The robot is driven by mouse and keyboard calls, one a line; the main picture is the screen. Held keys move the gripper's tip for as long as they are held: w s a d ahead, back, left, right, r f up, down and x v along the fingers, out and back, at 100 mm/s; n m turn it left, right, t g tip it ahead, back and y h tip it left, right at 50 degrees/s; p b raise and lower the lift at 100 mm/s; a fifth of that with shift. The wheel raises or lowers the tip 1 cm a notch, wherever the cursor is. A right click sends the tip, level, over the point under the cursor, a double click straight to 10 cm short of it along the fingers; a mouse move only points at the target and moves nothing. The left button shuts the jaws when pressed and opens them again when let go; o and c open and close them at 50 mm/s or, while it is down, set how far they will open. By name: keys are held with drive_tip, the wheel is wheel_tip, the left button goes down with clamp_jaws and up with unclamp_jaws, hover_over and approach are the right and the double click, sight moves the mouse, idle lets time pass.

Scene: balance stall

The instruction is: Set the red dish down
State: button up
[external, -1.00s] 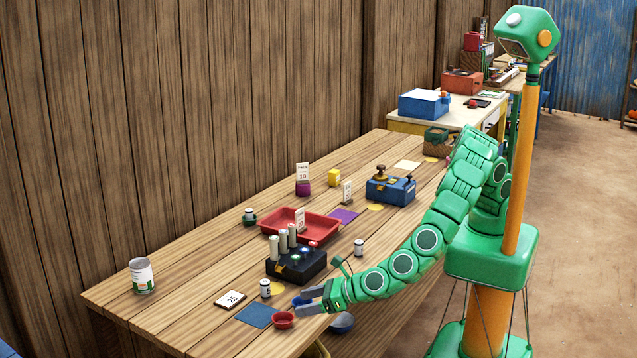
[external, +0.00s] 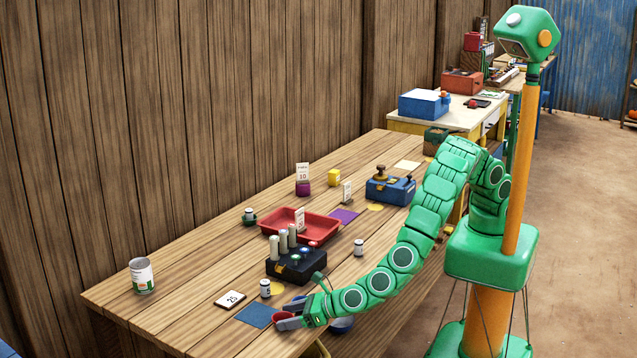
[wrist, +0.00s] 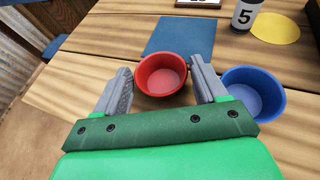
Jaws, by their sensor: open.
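The red dish (wrist: 161,74) is a small round bowl. In the wrist view it stands upright on the wooden table between the two spread fingers of my gripper (wrist: 163,90). A gap shows on both sides, so the jaws are open around it, not closed on it. In the external view my gripper (external: 288,316) is low at the table's near edge and hides most of the red dish (external: 279,316). A blue square mat (wrist: 180,36) lies flat just beyond the dish. The mat also shows in the external view (external: 256,315), left of my gripper.
A blue dish (wrist: 257,92) stands close outside my right finger. A jar marked 5 (wrist: 245,14) stands by a yellow disc (wrist: 276,28). A card marked 25 (external: 230,299), a black box (external: 296,265) and a red tray (external: 318,228) are further back. The table's left end is mostly clear.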

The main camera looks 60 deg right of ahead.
drive_tip(key=shift+x, duration=1.1)
drive_tip(key=shift+f, duration=0.1)
drive_tip(key=c, duration=0.9)
wheel_tip(320, 180, up, 10)
drive_tip(key=shift+r, duration=0.1)
